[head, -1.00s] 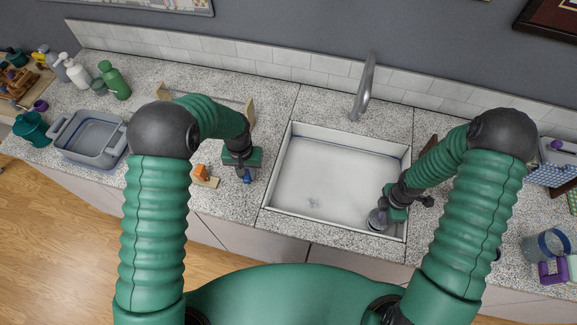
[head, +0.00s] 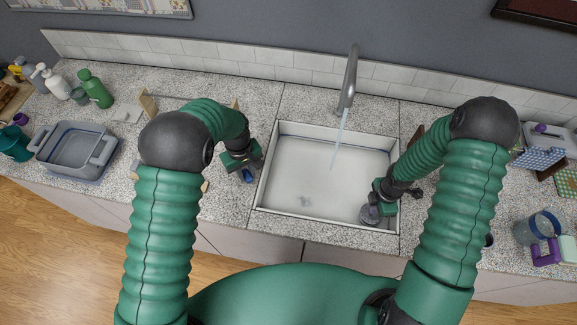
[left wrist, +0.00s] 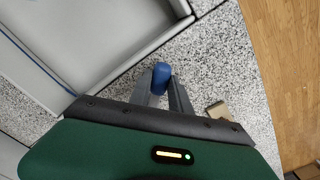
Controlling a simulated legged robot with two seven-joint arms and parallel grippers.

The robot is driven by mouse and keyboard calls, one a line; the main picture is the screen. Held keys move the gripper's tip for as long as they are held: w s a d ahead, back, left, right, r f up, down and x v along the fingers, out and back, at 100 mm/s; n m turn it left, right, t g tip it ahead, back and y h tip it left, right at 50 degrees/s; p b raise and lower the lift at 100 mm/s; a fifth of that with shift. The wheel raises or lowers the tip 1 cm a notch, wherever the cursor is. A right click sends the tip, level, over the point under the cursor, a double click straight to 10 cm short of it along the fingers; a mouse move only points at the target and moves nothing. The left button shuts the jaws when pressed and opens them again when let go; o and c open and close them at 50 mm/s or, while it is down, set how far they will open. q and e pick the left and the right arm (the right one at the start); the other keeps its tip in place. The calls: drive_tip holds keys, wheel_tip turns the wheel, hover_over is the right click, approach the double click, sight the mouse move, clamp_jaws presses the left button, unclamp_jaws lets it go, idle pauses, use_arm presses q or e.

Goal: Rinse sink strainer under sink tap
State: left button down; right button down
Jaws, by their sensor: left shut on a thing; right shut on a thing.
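The sink tap (head: 348,82) stands behind the white sink (head: 287,207), and a stream of water (head: 340,140) falls from it into the basin. My right gripper (head: 378,201) is shut on the grey round sink strainer (head: 369,215), held over the front right corner of the sink, apart from the stream. My left gripper (head: 245,167) is left of the sink above the counter, shut on a small blue rounded thing (head: 247,176). The blue thing also shows between the fingers in the left wrist view (left wrist: 161,74); what it belongs to is hidden.
A grey tub (head: 72,150) and green bottle (head: 95,90) stand on the left counter. A clear blue-rimmed container (head: 540,228) and a purple item (head: 545,253) sit at the right. The basin's middle is free apart from the water.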

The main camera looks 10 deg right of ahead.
use_arm(q)
drive_tip(key=shift+d, duration=0.1)
drive_tip(key=c, duration=1.2)
unclamp_jaws()
drive_tip(key=shift+s, duration=0.1)
wheel_tip(320, 180, up, 12)
drive_tip(key=b, duration=0.1)
drive_tip(key=shift+d, duration=0.15)
